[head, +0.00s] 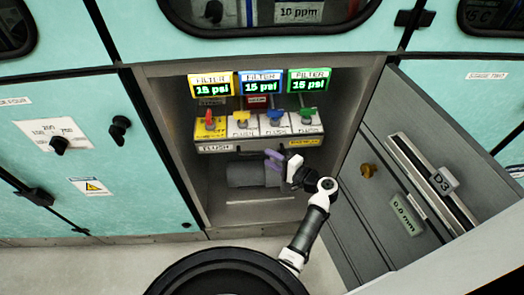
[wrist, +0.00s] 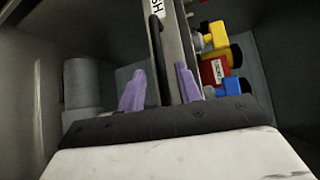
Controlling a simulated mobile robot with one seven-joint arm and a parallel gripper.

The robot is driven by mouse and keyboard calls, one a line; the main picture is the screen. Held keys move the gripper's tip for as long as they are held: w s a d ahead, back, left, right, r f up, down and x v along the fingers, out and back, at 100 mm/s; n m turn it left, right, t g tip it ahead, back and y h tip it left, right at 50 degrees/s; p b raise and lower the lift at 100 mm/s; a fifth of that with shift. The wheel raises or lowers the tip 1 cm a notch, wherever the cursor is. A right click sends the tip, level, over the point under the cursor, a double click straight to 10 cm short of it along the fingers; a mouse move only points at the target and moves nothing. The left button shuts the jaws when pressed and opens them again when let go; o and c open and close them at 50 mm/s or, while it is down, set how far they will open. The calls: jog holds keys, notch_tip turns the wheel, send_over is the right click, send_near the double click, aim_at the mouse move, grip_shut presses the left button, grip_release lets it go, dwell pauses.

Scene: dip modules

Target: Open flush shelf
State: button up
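The flush shelf (head: 248,146) is a grey panel with a "FLUSH" label, inside the open cabinet bay in the head view. Its front edge (wrist: 179,45) also shows in the wrist view. A black bar handle (wrist: 156,50) runs along that front. My gripper (head: 273,160) is at the shelf's front, just below its right half. In the wrist view, the two purple fingers (wrist: 159,72) are apart, one on each side of the handle, with a visible gap to it. The handle's lower end is hidden behind the gripper body.
Several coloured valves, one of them red (head: 210,121), stand on the shelf below three filter displays (head: 261,83). A dark cylinder (head: 245,174) lies under the shelf. The bay's side walls are close.

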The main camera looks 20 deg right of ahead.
aim_at(262, 154)
jog(key=shift+p+x, duration=0.35)
jog(key=shift+x, duration=1.9)
grip_shut()
